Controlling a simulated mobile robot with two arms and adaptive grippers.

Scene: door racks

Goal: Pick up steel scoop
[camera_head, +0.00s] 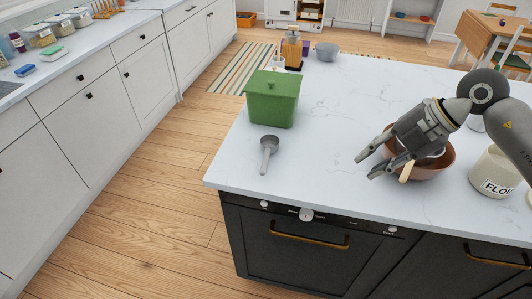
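The steel scoop (268,150) lies on the white countertop, in front of the green lidded bin. It is grey, with a round bowl at the back and a short handle pointing to the front. My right gripper (364,168) comes in from the right, above the counter beside the brown bowl. Its fingers point left toward the scoop, spread apart with nothing between them. It is well to the right of the scoop and not touching it. My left gripper is not in view.
The green bin (271,99) stands just behind the scoop. A brown bowl (436,164) with a wooden handle sticking out sits partly behind my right gripper. A flour canister (495,174) stands at the right. The counter between scoop and gripper is clear; its front edge is close.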

